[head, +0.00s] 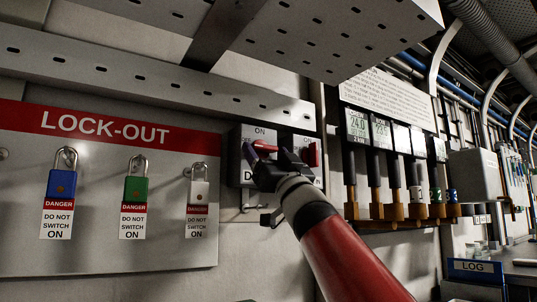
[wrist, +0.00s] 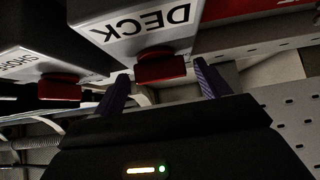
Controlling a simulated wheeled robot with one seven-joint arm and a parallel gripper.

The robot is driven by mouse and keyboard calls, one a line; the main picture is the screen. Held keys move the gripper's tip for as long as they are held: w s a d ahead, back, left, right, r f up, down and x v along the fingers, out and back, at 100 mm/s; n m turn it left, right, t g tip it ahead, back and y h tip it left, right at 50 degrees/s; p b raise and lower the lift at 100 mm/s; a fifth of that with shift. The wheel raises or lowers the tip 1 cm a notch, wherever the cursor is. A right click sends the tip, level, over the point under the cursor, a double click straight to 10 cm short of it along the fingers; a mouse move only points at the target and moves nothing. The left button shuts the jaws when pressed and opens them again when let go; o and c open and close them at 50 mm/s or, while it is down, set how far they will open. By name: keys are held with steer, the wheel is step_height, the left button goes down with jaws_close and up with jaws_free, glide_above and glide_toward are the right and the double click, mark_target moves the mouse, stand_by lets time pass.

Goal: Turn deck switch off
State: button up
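The deck switch is a grey box labelled DECK (wrist: 140,22), upside down in the wrist view, with a red handle (wrist: 161,68). In the head view, the deck switch box (head: 235,160) is partly covered by my gripper (head: 258,150), and its handle is hidden there. My gripper's purple fingers (wrist: 163,82) are spread apart in the wrist view, one on each side of the red handle. Gaps show beside the handle, so the fingers do not appear to be closed on it. I cannot tell clearly which marking the handle points to.
A second switch box (wrist: 40,50) with its own red handle (wrist: 60,87) is close beside. It also shows in the head view by its red handle (head: 314,154). A lock-out board (head: 100,250) with padlocks is at left. A perforated metal tray (head: 340,35) hangs above.

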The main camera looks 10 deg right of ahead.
steer(key=shift+o, duration=0.2)
steer(key=b+v, duration=0.3)
steer(key=v, duration=0.5)
stand_by(0.5)
